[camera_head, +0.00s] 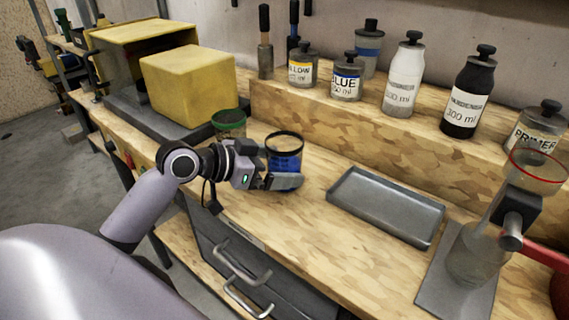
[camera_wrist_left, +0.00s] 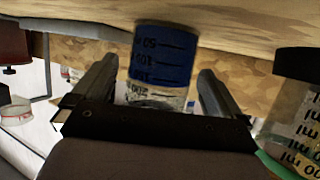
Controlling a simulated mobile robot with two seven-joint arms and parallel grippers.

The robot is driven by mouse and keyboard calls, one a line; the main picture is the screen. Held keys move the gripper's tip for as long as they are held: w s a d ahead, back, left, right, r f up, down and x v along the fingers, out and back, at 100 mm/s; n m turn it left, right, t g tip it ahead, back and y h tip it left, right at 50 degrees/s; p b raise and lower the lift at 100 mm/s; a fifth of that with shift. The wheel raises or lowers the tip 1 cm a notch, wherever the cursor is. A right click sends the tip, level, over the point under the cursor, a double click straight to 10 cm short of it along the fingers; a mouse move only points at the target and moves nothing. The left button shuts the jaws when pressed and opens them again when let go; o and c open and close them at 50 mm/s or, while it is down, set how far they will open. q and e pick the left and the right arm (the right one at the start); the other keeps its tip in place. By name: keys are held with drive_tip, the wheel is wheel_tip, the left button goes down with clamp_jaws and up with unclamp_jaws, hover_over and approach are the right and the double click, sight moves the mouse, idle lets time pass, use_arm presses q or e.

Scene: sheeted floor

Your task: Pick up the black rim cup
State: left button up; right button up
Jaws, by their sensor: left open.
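The black rim cup (camera_head: 285,148) is a clear cup with blue contents, standing upright on the wooden bench. My left gripper (camera_head: 283,182) is at its near side, low by the bench, with its jaws open. In the left wrist view the cup (camera_wrist_left: 163,62) appears upside down between the two open fingers of my left gripper (camera_wrist_left: 157,75), with gaps on both sides. Its rim is hidden there behind the gripper body. My right gripper is not in view.
A green-rimmed cup (camera_head: 229,122) stands close left of the black rim cup. A grey tray (camera_head: 386,206) lies to the right, then a stand holding a red-rimmed cup (camera_head: 535,172). Several bottles line the raised shelf (camera_head: 345,130) behind.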

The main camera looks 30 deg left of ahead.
use_arm(q)
drive_tip(key=shift+w, duration=0.15)
drive_tip(key=c, duration=1.2)
